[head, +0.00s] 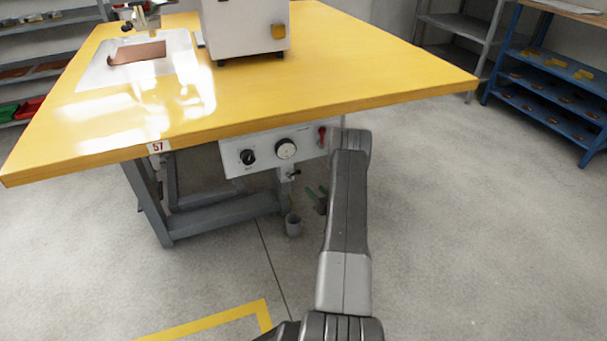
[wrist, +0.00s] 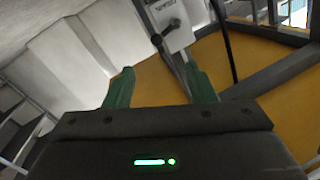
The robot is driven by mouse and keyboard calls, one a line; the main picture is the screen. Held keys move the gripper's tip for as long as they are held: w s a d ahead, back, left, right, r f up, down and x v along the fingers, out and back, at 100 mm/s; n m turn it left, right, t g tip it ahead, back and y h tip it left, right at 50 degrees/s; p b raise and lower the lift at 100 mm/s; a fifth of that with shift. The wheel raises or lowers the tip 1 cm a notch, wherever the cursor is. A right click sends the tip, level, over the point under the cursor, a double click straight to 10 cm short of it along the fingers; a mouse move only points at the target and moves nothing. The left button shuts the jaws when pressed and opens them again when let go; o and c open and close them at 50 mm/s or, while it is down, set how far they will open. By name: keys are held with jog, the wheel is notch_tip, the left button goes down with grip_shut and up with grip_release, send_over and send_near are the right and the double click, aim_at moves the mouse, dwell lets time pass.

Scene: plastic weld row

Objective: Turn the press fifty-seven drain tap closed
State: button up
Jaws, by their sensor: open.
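The drain tap (head: 291,175) is a small dark fitting hanging under the pale control panel (head: 266,150) of press 57. Its handle is too small to read as open or closed in the head view. My gripper (head: 317,192) is low, just right of the tap and below the panel, partly hidden by my arm. In the wrist view its two green fingers (wrist: 160,70) stand wide apart with nothing between them. A dark lever-like part (wrist: 157,40) at the end of a pale panel shows beyond the fingertips; I cannot tell surely whether it is the tap.
A small grey cup (head: 293,225) stands on the floor below the tap. The yellow tabletop (head: 330,85) with its "57" label (head: 159,147) overhangs the panel. A red switch (head: 322,136) sits at the panel's right end. The floor to the right is clear up to a blue shelf (head: 540,90).

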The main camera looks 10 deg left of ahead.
aim_at(299, 173)
jog(key=b+x, duration=0.3)
jog(key=x, duration=0.8)
jog(key=shift+w+a, duration=0.25)
jog(key=shift+a, duration=0.05)
